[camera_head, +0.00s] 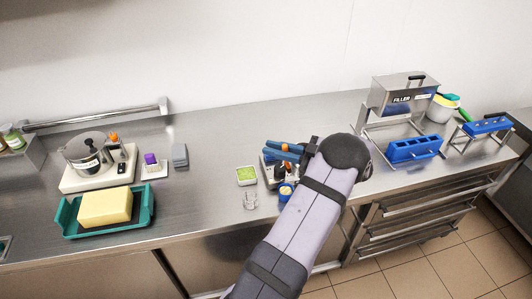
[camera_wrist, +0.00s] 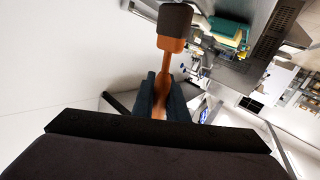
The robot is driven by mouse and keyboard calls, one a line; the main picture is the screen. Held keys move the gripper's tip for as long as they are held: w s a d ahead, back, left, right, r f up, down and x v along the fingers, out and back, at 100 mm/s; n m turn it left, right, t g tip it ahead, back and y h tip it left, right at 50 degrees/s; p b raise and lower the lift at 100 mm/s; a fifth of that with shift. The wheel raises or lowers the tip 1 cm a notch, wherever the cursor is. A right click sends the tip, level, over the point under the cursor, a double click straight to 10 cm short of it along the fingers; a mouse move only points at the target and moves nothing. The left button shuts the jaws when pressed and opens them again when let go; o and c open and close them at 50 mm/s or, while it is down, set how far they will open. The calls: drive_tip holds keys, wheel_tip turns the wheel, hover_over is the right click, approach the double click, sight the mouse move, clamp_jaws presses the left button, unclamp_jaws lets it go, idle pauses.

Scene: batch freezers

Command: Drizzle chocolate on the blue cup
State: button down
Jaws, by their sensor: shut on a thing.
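My gripper (camera_head: 272,150) reaches over the middle of the counter, its blue fingers pointing left. It is shut on an orange-handled tool (camera_head: 285,147). In the wrist view the orange handle (camera_wrist: 166,68) runs between the finger pads (camera_wrist: 160,90) and ends in a dark brown block-like head (camera_wrist: 174,22). I cannot tell whether the head carries chocolate. A small blue cup (camera_head: 286,195) with pale yellow content stands upright on the counter, below the gripper in the head view and close beside my forearm. The tool is apart from the cup. My arm hides part of the area right of it.
A metal tray (camera_head: 265,170) with dark items is partly under the gripper. A green-filled box (camera_head: 246,175) and a clear glass (camera_head: 250,201) stand left of the cup. A teal tray (camera_head: 70,228) is far left; the filler (camera_head: 405,94) and blue holder (camera_head: 415,149) are right.

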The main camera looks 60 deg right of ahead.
drive_tip(key=shift+f, duration=0.1)
wheel_tip(320, 180, down, 7)
drive_tip(key=b, duration=0.4)
idle(0.5)
drive_tip(key=shift+w+a+b, duration=0.1)
drive_tip(key=shift+w+b, duration=0.2)
drive_tip(key=shift+w, duration=0.1)
idle(0.5)
drive_tip(key=shift+s, duration=0.8)
idle(0.5)
wheel_tip(320, 180, up, 7)
drive_tip(key=p, duration=0.4)
idle(0.5)
drive_tip(key=shift+w, duration=0.1)
